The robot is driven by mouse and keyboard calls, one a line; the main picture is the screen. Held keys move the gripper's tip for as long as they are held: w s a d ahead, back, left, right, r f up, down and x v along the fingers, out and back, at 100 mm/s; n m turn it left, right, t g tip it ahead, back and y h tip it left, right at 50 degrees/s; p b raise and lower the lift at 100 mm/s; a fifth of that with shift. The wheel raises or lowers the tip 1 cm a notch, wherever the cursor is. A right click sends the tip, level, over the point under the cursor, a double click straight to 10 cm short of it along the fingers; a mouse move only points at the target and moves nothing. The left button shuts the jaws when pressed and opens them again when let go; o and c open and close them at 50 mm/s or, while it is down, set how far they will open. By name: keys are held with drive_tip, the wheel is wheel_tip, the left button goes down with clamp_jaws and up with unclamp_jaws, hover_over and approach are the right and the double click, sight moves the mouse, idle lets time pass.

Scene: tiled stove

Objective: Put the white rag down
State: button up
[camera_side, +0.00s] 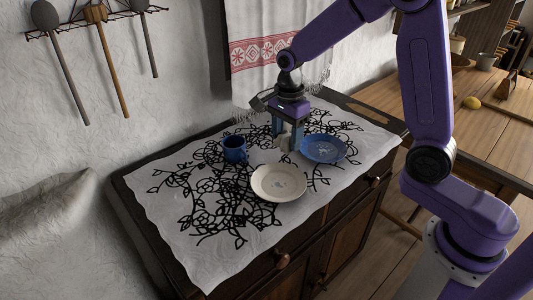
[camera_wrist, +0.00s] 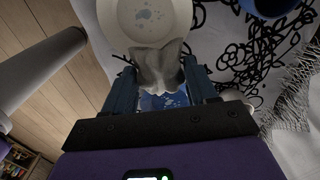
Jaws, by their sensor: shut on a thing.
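My gripper (camera_side: 287,136) is shut on a crumpled white rag (camera_wrist: 160,68) and holds it above the cloth-covered cabinet top. The rag bunches between the two blue fingers in the wrist view. In the side view only a small pale part of the rag (camera_side: 285,143) shows at the fingertips, between the white plate and the blue plate. I cannot tell exactly how high it hangs.
A white plate (camera_side: 278,184), a blue plate (camera_side: 324,149) and a blue mug (camera_side: 234,150) stand on the patterned white cloth (camera_side: 180,190). The cloth's left part is clear. A fringed towel (camera_side: 262,55) hangs behind. A wooden table (camera_side: 460,120) stands at right.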

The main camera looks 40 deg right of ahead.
drive_tip(key=w+d+r, duration=0.2)
drive_tip(key=w+d, duration=0.1)
drive_tip(key=d, duration=0.2)
hover_over(260, 143)
wheel_tip(260, 143, down, 9)
drive_tip(key=shift+s+d, duration=0.1)
drive_tip(key=shift+s, duration=0.05)
drive_tip(key=shift+f, duration=0.2)
drive_tip(key=shift+w+f, duration=0.2)
drive_tip(key=shift+f, duration=1.4)
drive_tip(key=o, duration=0.9)
drive_tip(key=shift+f, duration=0.15)
drive_tip(key=shift+o, duration=0.2)
